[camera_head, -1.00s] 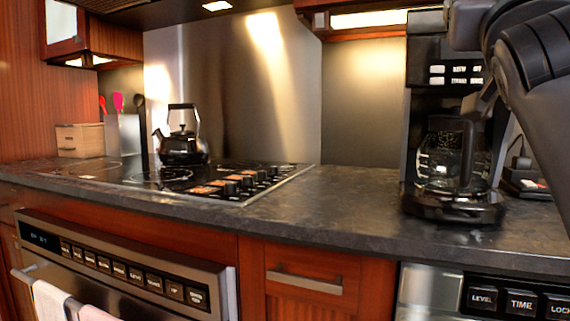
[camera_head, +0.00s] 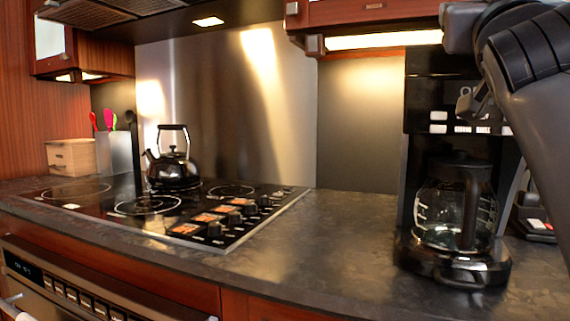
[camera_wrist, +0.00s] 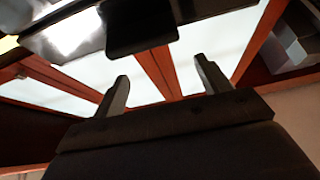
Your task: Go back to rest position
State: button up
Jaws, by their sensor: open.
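My gripper (camera_wrist: 160,80) shows in the wrist view with its two fingers spread apart and nothing between them. Beyond it are red-brown wooden frames with pale panels (camera_wrist: 215,50). A dark block shows above the fingers. In the head view, part of my arm comes in at the upper right, in front of the coffee maker (camera_head: 425,95).
The coffee maker with its glass carafe (camera_head: 455,215) stands on the dark counter (camera_head: 330,225) at the right. A kettle (camera_head: 172,170) sits on the cooktop (camera_head: 105,198) at the left. A wooden box (camera_head: 70,156) and utensil holder (camera_head: 114,153) stand behind. The counter's middle is clear.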

jog(key=w+d+r+p, duration=0.1)
jog(key=w+r+p, duration=0.3)
jog(key=r+p, duration=0.3)
jog(key=w+d+r+g+p, duration=0.1)
jog(key=w+r+p, duration=0.3)
jog(key=p, duration=1.2)
notch_tip(320, 180, up, 4)
jog(key=shift+d+r+y, duration=0.1)
jog(key=shift+d+y, duration=0.2)
jog(key=shift+d, duration=0.4)
jog(key=shift+w, duration=0.1)
